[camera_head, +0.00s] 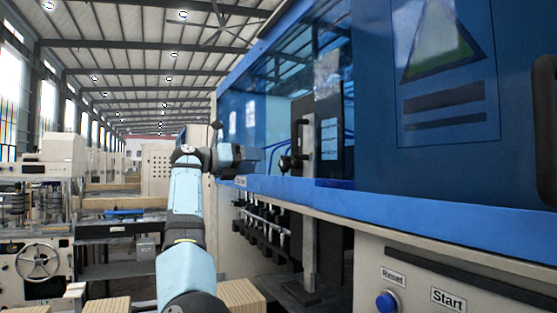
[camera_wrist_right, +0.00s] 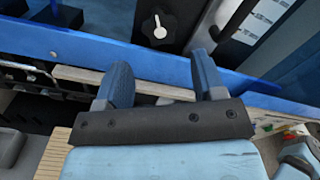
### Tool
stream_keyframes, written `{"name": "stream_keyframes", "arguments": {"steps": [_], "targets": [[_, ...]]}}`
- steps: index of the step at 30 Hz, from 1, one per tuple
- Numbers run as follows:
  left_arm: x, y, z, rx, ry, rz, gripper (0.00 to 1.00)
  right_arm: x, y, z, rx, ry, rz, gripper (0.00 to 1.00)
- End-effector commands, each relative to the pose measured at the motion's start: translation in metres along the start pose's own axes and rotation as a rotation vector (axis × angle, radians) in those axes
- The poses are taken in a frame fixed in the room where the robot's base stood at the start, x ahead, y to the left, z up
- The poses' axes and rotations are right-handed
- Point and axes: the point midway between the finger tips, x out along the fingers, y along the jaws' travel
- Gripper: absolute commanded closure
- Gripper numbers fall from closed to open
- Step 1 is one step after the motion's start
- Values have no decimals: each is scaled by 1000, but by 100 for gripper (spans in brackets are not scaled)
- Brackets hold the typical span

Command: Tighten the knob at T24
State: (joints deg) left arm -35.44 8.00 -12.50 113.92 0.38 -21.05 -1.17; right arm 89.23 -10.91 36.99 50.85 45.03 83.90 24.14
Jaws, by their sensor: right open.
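A black knob (camera_head: 290,163) sits on an upright grey metal post inside the blue machine's opening. In the right wrist view a black lobed knob (camera_wrist_right: 158,27) with a pale metal piece at its centre shows at the top. No T24 label is legible. My right gripper (camera_head: 254,156) is left of the post in the head view, apart from the knob. In the wrist view its two blue-padded fingers (camera_wrist_right: 163,78) are spread with nothing between them, and the knob lies beyond their tips. My left gripper is not in view.
The machine's blue ledge (camera_head: 400,212) runs along the front of the opening. Glass and a blue panel stand right of the post. A cream panel carries a blue Reset button (camera_head: 387,301). Wooden slats (camera_head: 240,294) lie low behind my arm. A machine with a handwheel (camera_head: 38,261) stands left.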

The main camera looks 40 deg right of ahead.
Motion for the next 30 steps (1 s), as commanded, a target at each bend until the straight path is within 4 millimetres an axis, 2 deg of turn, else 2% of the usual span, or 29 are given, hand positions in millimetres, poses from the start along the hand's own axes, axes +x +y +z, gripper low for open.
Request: {"name": "stream_keyframes", "arguments": {"steps": [1,6,12,17,24,25,29,30], "targets": [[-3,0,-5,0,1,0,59,13,-1,2,0,4,-3,37],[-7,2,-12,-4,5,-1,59,47,-1,2,1,3,-2,37],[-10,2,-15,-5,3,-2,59,72,-1,1,1,2,0,37],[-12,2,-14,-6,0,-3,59,80,0,0,1,1,0,37],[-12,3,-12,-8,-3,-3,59,81,0,0,1,1,1,37],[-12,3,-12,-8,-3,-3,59,81,0,0,1,1,1,39],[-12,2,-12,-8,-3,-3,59,81,0,0,1,1,1,69],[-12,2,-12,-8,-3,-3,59,81,0,0,1,1,1,71]]}}
